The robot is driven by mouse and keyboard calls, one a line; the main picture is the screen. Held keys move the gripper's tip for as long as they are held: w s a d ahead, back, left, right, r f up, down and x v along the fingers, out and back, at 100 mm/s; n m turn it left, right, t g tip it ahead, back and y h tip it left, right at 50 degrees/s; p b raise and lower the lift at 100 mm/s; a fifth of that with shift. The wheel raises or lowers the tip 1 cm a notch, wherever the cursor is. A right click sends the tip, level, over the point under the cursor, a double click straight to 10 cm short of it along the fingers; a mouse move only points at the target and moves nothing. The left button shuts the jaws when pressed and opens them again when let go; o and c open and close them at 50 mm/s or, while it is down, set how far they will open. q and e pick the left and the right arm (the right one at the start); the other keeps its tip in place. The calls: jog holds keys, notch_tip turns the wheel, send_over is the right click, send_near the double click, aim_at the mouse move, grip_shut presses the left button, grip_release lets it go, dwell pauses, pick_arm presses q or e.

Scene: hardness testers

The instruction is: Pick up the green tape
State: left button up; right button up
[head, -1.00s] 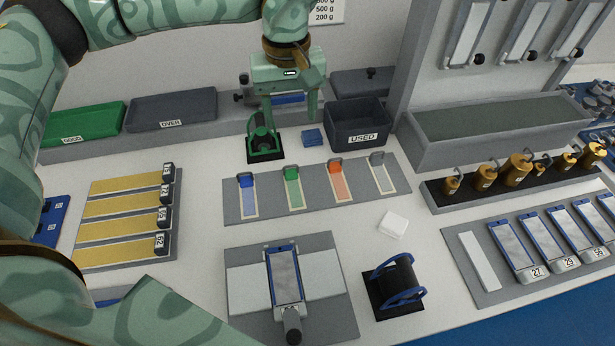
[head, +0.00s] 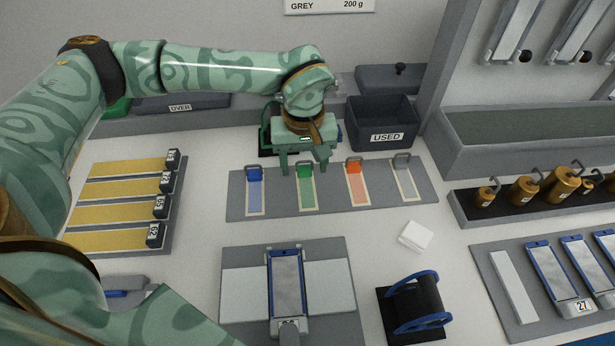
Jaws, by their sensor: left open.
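The green tape (head: 307,193) is a short strip with a darker green top end and a grey loop. It lies in the second slot from the left of a grey board (head: 330,196), between a blue strip (head: 255,195) and an orange strip (head: 357,187). My left gripper (head: 304,168) is open and empty. It points down at the far end of the green tape, with one finger on each side of that end in the picture. I cannot tell whether the fingertips are level with it or above it. My right gripper is not in view.
A dark bin marked USED (head: 385,138) stands behind the board. A green-framed holder (head: 267,137) is partly hidden behind my gripper. A white block (head: 415,236) and a black spool (head: 414,303) are nearer.

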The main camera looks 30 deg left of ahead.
pick_arm(q)
jog(key=shift+f, duration=0.15)
jog(key=shift+c, duration=0.7)
jog(key=c, duration=0.9)
